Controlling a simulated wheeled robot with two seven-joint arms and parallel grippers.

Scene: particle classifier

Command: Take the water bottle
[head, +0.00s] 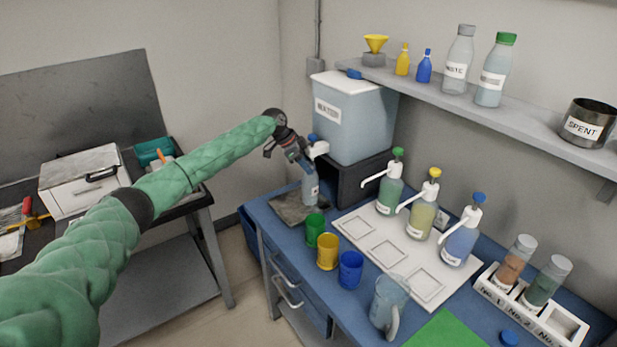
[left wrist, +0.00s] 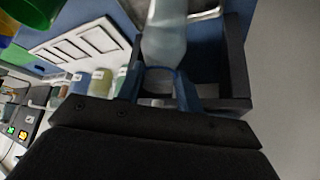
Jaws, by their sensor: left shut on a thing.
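The water bottle (head: 310,188) is pale blue and translucent with a white label. It is upright, or nearly so, below the white tap (head: 318,149) of the large water tank (head: 357,125). My left gripper (head: 303,162) comes in from the left and is shut on the bottle's upper part. In the left wrist view the bottle (left wrist: 164,42) runs away from between the two fingers (left wrist: 160,78). The gripper partly hides the bottle's top. I cannot tell whether its base touches the grey mat (head: 291,212). My right gripper is not in view.
Green (head: 315,228), yellow (head: 327,251) and blue cups (head: 350,269) stand near the front edge. A white tray (head: 356,226) with pump bottles is to the right, with a clear jug (head: 388,304) in front. A shelf (head: 480,101) overhangs the bench's back.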

